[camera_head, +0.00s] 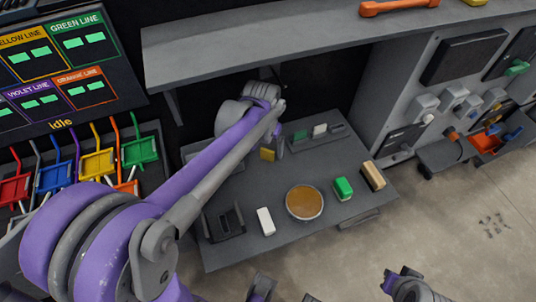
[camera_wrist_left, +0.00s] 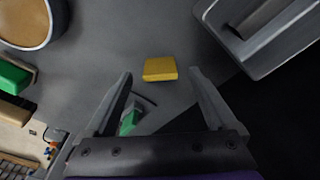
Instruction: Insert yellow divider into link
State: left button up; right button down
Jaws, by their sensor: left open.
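The yellow divider (camera_head: 267,154) is a small block on the grey table (camera_head: 240,247), left of the dark part that bears green and white pieces. In the left wrist view the yellow divider (camera_wrist_left: 160,69) lies beyond and between the fingertips of my open, empty left gripper (camera_wrist_left: 161,76). In the head view my left arm reaches over the table and mostly hides that gripper. My right gripper cannot be made out clearly at the bottom edge.
A white block (camera_head: 265,221), a round tan-filled dish (camera_head: 304,203), a green block (camera_head: 343,188) and a tan block (camera_head: 373,175) stand along the table front. A dark rack (camera_head: 322,137) bears green and white pieces. A grey shelf (camera_head: 240,40) overhangs the back.

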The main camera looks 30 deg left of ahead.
aim_at(267, 155)
pick_arm(q)
notch_tip(267, 155, down, 3)
jog(key=shift+w+r, duration=0.15)
jog(key=shift+r, duration=0.05)
grip_shut()
dwell(0.4)
